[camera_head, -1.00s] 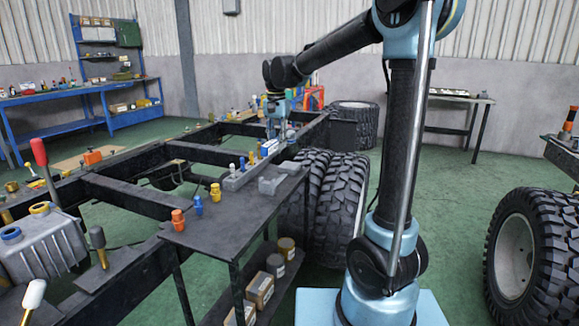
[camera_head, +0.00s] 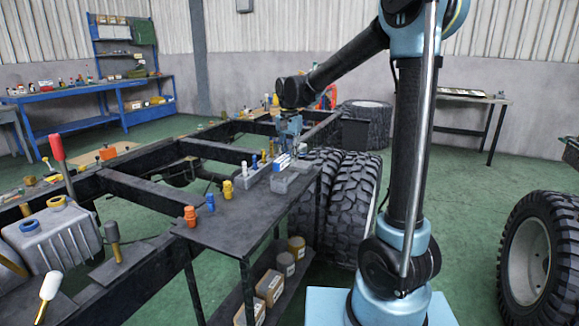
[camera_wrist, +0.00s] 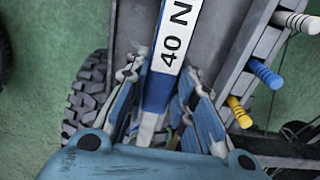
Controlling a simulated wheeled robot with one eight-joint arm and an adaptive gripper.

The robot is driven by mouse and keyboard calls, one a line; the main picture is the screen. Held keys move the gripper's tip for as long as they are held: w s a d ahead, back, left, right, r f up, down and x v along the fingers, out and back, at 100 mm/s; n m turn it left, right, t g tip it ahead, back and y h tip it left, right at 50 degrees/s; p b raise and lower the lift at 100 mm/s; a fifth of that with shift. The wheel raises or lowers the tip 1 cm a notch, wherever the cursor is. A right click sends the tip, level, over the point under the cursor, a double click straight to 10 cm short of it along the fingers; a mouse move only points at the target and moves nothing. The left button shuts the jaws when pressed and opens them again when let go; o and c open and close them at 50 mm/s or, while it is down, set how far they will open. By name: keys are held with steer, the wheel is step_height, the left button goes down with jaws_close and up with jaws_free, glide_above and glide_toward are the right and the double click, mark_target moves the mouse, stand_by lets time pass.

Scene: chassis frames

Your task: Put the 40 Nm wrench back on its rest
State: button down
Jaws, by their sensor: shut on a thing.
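The 40 Nm wrench (camera_wrist: 172,50) is blue and white, with "40 N" on a white label in the wrist view. My gripper (camera_wrist: 165,78) is shut on it, with one finger on each side. In the head view my gripper (camera_head: 289,128) points down over the far end of the dark cart, and the wrench (camera_head: 282,161) shows small below it. A grey block-like rest (camera_head: 290,183) is just under and nearer than the wrench. Whether the wrench touches it cannot be told. The wrench's far end is cut off in the wrist view.
A grey rack (camera_head: 257,177) with white, blue and yellow handled tools stands left of the wrench. Orange (camera_head: 190,215), blue (camera_head: 210,202) and yellow (camera_head: 227,189) pieces stand on the cart top (camera_head: 235,225). Large tyres (camera_head: 345,205) are close to its right.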

steer(key=shift+f, duration=1.9)
steer(key=c, duration=1.4)
jaws_free()
steer(key=shift+o, duration=0.2)
